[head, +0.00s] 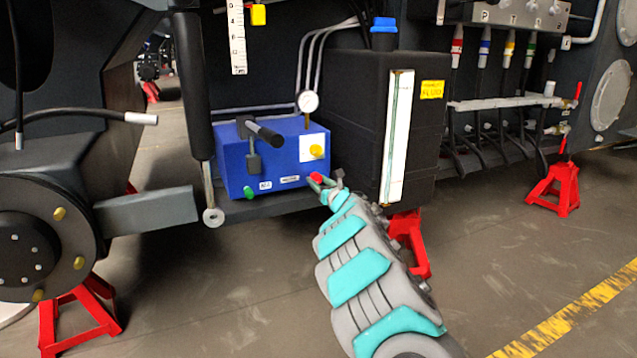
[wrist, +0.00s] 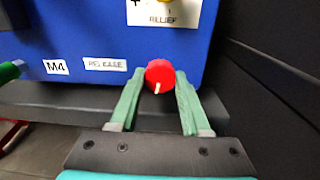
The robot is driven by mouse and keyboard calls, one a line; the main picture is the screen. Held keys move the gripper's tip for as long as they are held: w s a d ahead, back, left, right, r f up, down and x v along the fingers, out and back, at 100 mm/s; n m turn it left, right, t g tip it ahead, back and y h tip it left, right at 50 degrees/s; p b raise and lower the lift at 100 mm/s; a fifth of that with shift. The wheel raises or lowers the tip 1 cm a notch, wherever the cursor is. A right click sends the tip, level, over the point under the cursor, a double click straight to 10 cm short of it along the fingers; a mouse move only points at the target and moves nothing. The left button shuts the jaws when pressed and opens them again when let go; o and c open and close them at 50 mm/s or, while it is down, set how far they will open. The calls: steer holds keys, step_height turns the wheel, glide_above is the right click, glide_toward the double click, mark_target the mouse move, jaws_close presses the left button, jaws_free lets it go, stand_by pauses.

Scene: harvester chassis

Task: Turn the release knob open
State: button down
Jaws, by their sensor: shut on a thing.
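The release knob is a round red knob (wrist: 159,76) with a pale pointer line, at the lower right of the blue box's front. A RELEASE label (wrist: 105,64) is to its left. In the head view the red knob (head: 316,177) is partly covered by my gripper. My gripper (wrist: 160,84) has its two green fingers on either side of the knob and is shut on it. The pointer line points down and slightly left in the wrist view. In the head view my gripper (head: 322,182) meets the box's lower right corner.
The blue box (head: 240,172) has a green knob (head: 249,192), a black lever (head: 264,132), a gauge (head: 308,101) and a yellow relief knob (head: 316,151). A black fluid tank (head: 350,120) stands close on the right. Red jack stands (head: 410,240) are on the floor.

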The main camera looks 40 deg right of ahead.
steer(key=shift+f+n, duration=0.1)
steer(key=shift+n, duration=0.9)
steer(key=shift+c, duration=1.8)
jaws_free()
steer(key=v, duration=0.7)
steer(key=shift+s, duration=0.45)
